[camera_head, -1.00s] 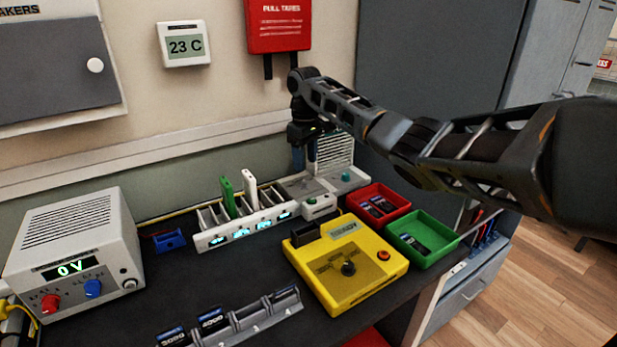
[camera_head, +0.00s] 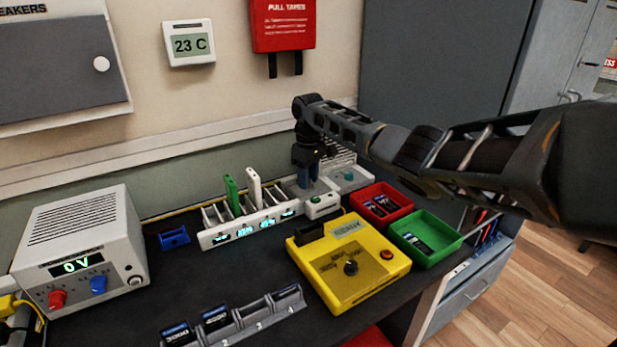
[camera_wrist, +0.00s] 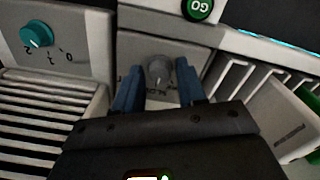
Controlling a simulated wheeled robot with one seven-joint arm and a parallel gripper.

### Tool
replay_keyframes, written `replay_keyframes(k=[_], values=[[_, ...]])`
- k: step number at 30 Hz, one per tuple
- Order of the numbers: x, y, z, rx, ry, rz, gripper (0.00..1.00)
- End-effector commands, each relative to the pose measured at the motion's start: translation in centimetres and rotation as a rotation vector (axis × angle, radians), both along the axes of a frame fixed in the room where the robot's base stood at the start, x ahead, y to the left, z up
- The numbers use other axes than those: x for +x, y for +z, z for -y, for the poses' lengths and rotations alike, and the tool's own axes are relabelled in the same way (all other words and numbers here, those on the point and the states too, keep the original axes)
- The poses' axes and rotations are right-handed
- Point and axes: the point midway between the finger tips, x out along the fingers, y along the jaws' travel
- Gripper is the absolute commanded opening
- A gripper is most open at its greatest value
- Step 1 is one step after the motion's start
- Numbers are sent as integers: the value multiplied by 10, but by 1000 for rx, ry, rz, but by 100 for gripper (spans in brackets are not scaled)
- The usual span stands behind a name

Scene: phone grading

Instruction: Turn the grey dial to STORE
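The grey dial (camera_wrist: 159,70) shows in the wrist view, on a light grey panel with small lettering that I cannot read fully. In the head view my arm and fingers hide it. My gripper (camera_wrist: 158,88) is open, with one blue finger on each side of the dial. I cannot tell whether the fingers touch it. In the head view my gripper (camera_head: 307,173) is down at the grey unit behind the white rack.
A teal knob (camera_wrist: 36,34) and a green GO button (camera_wrist: 197,8) are close by. The slotted rack (camera_head: 249,222) holds a green and a white phone. The yellow tester (camera_head: 350,263), red bin (camera_head: 382,203) and green bin (camera_head: 425,238) stand to the right.

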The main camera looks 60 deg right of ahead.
Motion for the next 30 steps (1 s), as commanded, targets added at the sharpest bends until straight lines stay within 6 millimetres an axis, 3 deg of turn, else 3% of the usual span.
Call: replay_keyframes(k=[12, 20, 30], values=[[0, 0, 0, 0, 0, 0, 1], [0, 0, 0, 2, 31, 1, 1], [0, 0, -1, 3, 240, -1, 1]])
